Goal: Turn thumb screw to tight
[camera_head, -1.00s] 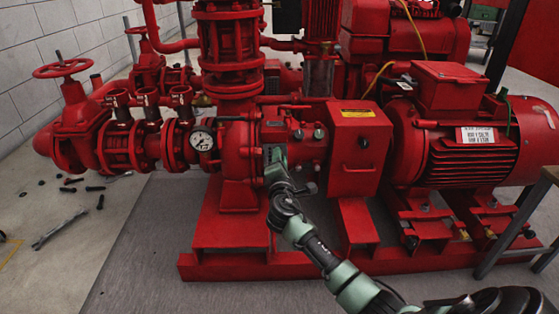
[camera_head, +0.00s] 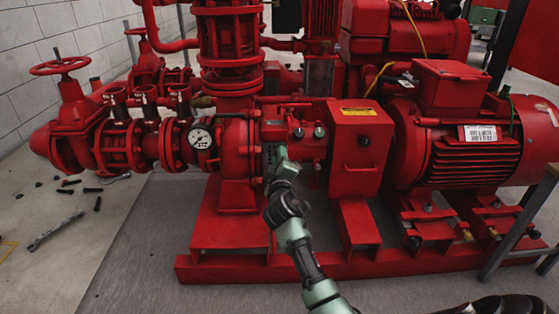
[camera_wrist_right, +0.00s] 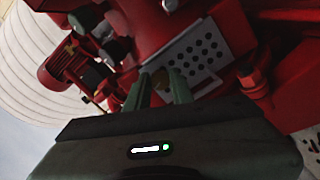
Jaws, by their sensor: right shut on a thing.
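My right gripper (camera_head: 279,155) reaches up to the red pump housing (camera_head: 238,160), in front of a small grey perforated plate. In the right wrist view its two pale green fingers (camera_wrist_right: 158,88) are shut on a small brownish thumb screw (camera_wrist_right: 160,80), which shows between the fingertips. The fingers hide most of the screw, and how tight it sits cannot be told. In the head view the screw is hidden behind the gripper. The perforated plate (camera_wrist_right: 196,56) lies just beyond the fingertips in the wrist view. My left gripper is not in view.
A pressure gauge (camera_head: 200,138) sits left of the gripper, and a red guard box (camera_head: 360,150) with a yellow label stands to the right. A large red motor (camera_head: 460,145) is farther right. The grey floor (camera_head: 130,255) in front is mostly clear; loose tools lie at left.

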